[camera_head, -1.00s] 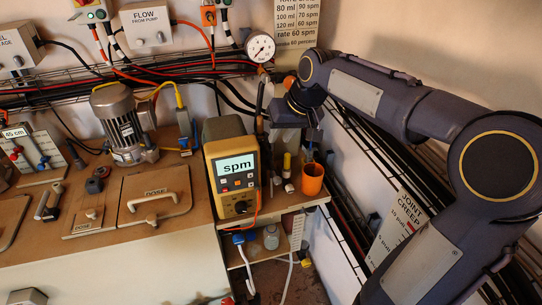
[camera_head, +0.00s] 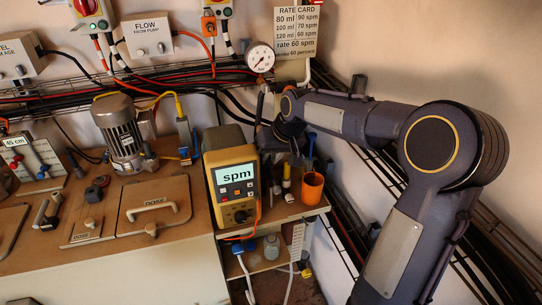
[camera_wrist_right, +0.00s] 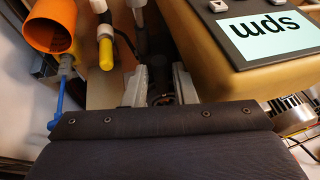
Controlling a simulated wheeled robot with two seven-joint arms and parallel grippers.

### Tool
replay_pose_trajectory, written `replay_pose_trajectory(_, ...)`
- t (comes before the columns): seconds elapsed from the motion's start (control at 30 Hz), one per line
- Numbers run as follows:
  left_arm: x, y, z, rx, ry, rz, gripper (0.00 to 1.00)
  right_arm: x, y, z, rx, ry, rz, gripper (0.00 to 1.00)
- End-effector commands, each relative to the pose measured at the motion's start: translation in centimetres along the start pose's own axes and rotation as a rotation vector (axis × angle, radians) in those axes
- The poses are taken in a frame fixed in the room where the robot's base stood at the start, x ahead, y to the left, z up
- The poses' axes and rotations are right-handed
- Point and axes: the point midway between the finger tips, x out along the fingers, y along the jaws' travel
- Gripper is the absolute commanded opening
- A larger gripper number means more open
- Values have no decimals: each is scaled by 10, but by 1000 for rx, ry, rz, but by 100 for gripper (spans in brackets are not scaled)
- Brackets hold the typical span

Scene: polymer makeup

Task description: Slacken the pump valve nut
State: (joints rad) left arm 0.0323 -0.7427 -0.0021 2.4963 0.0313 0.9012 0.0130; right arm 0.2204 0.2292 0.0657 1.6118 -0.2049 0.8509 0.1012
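My right gripper (camera_head: 272,140) points down just right of the yellow-brown meter (camera_head: 233,180) reading "spm", partly hidden by my own arm and wrist. In the right wrist view its two pale fingers (camera_wrist_right: 160,88) stand apart beside the meter (camera_wrist_right: 225,60). A dark round part (camera_wrist_right: 162,98) shows between the fingers; I cannot tell whether it is the pump valve nut or whether the fingers touch it. I cannot make out the nut for sure in the head view. My left gripper is not in view.
An orange cup (camera_head: 312,188) and a yellow-capped marker (camera_wrist_right: 105,48) stand close to the right gripper. A pressure gauge (camera_head: 260,57) is above, on the wall. A grey motor (camera_head: 120,130) stands on the bench at left. Cables and a wire rack run along the wall.

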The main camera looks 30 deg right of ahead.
Motion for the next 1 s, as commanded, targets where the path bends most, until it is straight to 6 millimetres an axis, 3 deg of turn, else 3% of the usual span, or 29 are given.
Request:
replay_pose_trajectory(0.03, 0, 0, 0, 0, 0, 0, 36, 0, 0, 0, 0, 0, 0, 24)
replay_pose_trajectory(0.23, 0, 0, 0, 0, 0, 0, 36, 0, 0, 0, 0, 0, 0, 0)
replay_pose_trajectory(0.67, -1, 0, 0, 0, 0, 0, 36, -1, 2, 0, -19, -5, -7, 0)
replay_pose_trajectory(1.0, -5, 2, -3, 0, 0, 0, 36, -3, 17, -5, -186, -43, -78, 0)
